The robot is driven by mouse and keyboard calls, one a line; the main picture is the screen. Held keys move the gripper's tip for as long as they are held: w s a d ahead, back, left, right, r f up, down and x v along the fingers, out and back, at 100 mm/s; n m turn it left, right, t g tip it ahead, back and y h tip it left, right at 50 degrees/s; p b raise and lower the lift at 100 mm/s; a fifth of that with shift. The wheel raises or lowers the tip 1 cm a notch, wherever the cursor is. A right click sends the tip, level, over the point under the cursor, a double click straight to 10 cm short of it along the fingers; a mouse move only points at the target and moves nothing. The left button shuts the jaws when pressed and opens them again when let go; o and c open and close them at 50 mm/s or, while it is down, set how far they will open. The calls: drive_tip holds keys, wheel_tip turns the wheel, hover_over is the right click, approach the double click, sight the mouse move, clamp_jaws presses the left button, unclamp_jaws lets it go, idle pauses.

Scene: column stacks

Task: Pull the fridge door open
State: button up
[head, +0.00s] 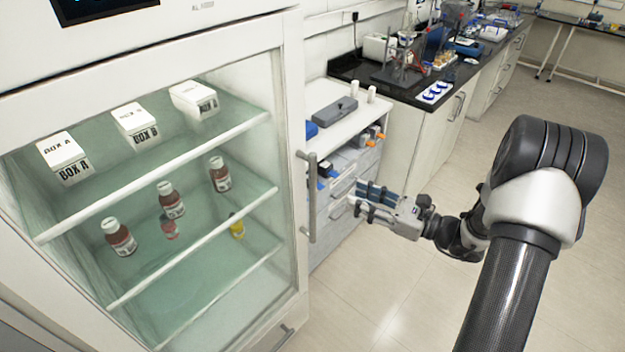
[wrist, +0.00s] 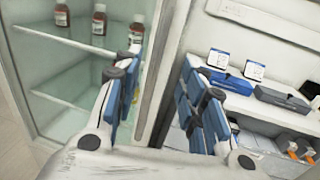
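The fridge door (head: 291,130) is white-framed with a glass pane and looks closed. Its handle (head: 312,200) is a grey vertical bar on the door's right side. My gripper (head: 362,201) is in the air to the right of the handle, apart from it, with its fingers pointing left. In the wrist view my gripper (wrist: 163,68) is open and empty, its blue-padded fingers spread on both sides. A grey upright bar, apparently the handle (wrist: 159,75), shows beyond the gap between the fingers.
Behind the glass, shelves hold white boxes (head: 136,122) and several bottles (head: 119,237). A white cabinet (head: 345,125) with coloured items stands right of the fridge, behind my gripper. A dark-topped bench (head: 450,85) runs along the wall. The floor (head: 400,300) in front is clear.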

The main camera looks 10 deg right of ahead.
sight(313, 179)
drive_tip(key=b+x, duration=0.2)
drive_tip(key=x, duration=1.2)
drive_tip(key=shift+s+d, duration=0.1)
clamp_jaws()
